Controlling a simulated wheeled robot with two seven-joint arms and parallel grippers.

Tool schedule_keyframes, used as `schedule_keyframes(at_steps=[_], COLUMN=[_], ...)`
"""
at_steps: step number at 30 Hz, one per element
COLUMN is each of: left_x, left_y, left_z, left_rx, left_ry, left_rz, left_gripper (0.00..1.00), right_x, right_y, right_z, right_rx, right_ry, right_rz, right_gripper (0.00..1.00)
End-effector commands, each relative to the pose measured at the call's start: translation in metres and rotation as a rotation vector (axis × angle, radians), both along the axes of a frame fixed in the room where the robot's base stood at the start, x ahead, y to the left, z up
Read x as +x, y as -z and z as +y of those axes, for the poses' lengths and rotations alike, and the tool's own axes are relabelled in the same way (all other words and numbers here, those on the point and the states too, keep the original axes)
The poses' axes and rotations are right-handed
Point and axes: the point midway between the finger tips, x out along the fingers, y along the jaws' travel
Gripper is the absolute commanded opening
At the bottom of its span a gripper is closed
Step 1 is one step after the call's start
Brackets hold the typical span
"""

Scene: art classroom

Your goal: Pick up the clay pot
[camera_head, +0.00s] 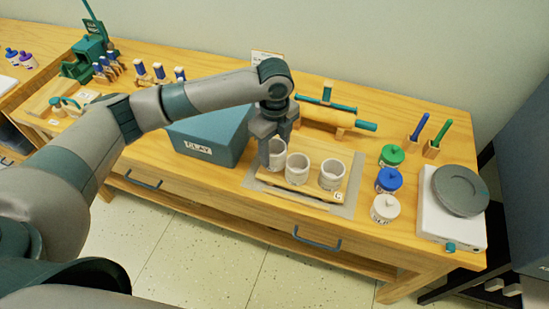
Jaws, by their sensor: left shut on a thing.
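Three pale clay pots stand in a row on a wooden board (315,192) on the table. My left gripper (272,148) points down over the leftmost clay pot (276,155) and is shut on it; the fingers hide part of its near side and rim. The middle clay pot (297,170) is close beside it on the right. The right clay pot (331,175) stands a little apart. I cannot tell whether the held pot is clear of the board. My right gripper is not in view.
A blue clay box (211,135) stands just left of the pots. A rolling pin (330,115) lies behind them. Green (391,155), blue (389,179) and white (385,208) jars stand to the right, beside a pottery wheel (459,190). The wall is behind.

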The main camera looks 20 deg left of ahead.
Motion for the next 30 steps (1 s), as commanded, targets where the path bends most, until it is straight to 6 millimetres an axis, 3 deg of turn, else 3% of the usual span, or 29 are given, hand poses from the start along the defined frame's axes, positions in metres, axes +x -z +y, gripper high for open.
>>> schedule_keyframes(at_steps=[6,12,30], left_x=[0.001,0.001,0.0], left_y=[-0.036,-0.058,-0.063], left_z=[0.0,0.0,0.0], left_rx=[-0.001,-0.001,0.0], left_ry=[0.001,-0.001,-0.001], left_rz=[-0.005,-0.003,-0.001], left_gripper=[0.22,0.22,0.22], right_x=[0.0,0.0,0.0], right_y=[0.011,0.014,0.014], right_z=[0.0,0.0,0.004], right_rx=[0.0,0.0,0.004], right_ry=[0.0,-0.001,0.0], right_rz=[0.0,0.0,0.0], right_gripper=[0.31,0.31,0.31])
